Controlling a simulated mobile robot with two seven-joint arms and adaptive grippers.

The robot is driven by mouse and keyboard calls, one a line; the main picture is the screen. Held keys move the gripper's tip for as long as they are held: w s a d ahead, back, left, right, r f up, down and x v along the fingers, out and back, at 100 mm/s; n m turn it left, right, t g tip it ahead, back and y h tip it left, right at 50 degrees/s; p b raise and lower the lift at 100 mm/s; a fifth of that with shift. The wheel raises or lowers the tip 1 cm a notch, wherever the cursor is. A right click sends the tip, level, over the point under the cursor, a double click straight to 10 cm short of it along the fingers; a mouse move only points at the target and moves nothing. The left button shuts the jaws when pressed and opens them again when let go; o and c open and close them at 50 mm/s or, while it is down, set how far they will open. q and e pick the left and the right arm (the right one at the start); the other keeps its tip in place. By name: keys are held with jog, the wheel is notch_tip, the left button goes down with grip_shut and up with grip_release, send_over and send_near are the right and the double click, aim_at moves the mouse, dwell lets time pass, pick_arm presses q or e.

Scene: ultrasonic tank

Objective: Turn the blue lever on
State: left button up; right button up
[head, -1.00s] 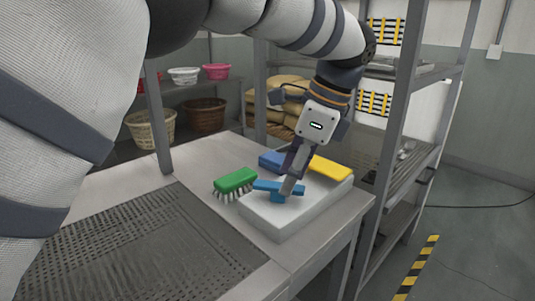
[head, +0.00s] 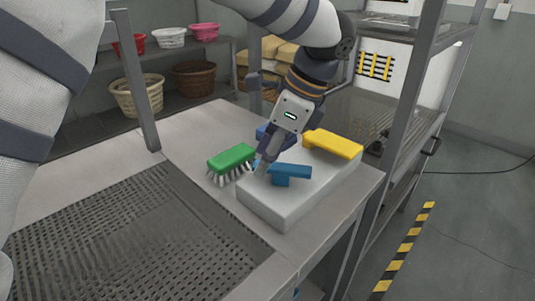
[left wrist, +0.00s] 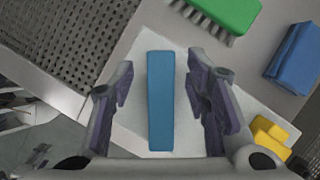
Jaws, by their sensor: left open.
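The blue lever (head: 292,171) is a flat bar on a short stem on top of a white box (head: 285,205). In the left wrist view the lever (left wrist: 160,100) lies lengthwise between the two fingers, with a gap on each side. My left gripper (head: 262,166) is open and points down over the box. In the head view its fingertips are at the left end of the lever and hide part of it. The left gripper (left wrist: 160,75) shows no contact with the lever in the wrist view. My right gripper is not in view.
A green brush (head: 231,158) lies left of the box. A perforated drain panel (head: 130,230) is at left. A metal shelf (head: 410,100) stands at right.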

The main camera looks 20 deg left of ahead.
pick_arm(q)
jog(key=shift+a+f, duration=0.1)
grip_shut()
dwell(0.3)
jog(key=n, duration=0.1)
jog(key=n+g, duration=0.1)
jog(key=n, duration=0.1)
jog(key=s+n, duration=0.1)
jog(key=shift+d+n+g+h, duration=0.25)
jog(key=shift+n+g+h, duration=0.05)
jog(key=shift+n, duration=0.1)
jog(key=shift+s+d+n+g+h, duration=0.15)
jog(key=shift+n+g+h, duration=0.1)
jog(key=shift+n, duration=0.5)
jog(key=shift+s+d+n+g+h, duration=0.1)
jog(key=shift+d+n+g+h, duration=0.1)
jog(key=shift+n, duration=0.6)
jog(key=shift+s+d+n+g+h, duration=0.15)
jog(key=shift+n+g+h, duration=0.1)
jog(key=shift+n, duration=0.5)
jog(key=shift+f, duration=0.1)
